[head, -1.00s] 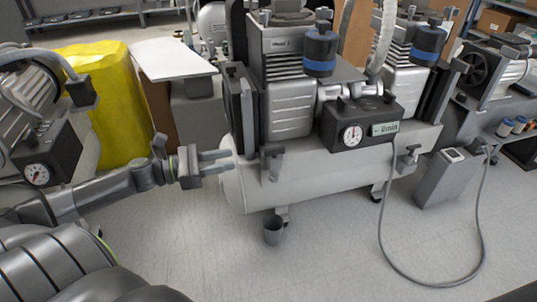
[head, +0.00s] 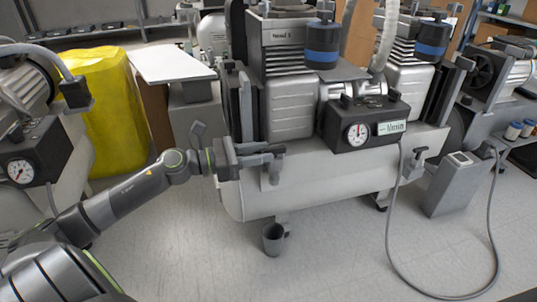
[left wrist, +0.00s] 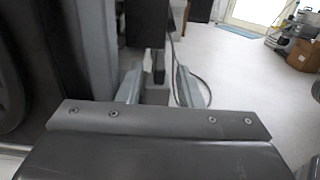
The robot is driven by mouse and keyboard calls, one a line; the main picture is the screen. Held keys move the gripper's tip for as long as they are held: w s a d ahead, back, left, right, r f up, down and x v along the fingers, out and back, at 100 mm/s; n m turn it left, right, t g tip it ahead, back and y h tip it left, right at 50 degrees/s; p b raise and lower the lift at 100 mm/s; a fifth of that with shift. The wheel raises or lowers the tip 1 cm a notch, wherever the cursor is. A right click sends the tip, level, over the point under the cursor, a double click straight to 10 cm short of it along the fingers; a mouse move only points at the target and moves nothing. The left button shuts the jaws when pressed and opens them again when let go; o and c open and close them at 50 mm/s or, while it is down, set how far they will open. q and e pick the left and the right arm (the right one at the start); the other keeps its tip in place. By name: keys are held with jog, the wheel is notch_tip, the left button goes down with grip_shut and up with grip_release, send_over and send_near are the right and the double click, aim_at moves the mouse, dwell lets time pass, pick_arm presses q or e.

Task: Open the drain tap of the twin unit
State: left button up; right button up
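The twin unit (head: 315,185) is a pale tank carrying two motor heads and a gauge box. A tap with a dark handle and grey body (head: 270,178) is on the tank's front, left of the gauge box. My left gripper (head: 274,152) is at the top of this tap, pointing right, and partly hides its handle. In the left wrist view, the two fingers of the left gripper (left wrist: 160,84) stand apart, with a dark upright piece (left wrist: 158,66) showing between them. I cannot tell whether they touch it. My right gripper is not in view.
A second dark-handled tap (head: 420,157) is farther right. A grey pedestal box (head: 453,188) with a looping cable (head: 390,240) stands at right. A yellow-covered thing (head: 105,110) is at left. The front floor is mostly clear.

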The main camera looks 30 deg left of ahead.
aim_at(275, 151)
pick_arm(q)
jog(key=shift+x, duration=1.2)
grip_shut()
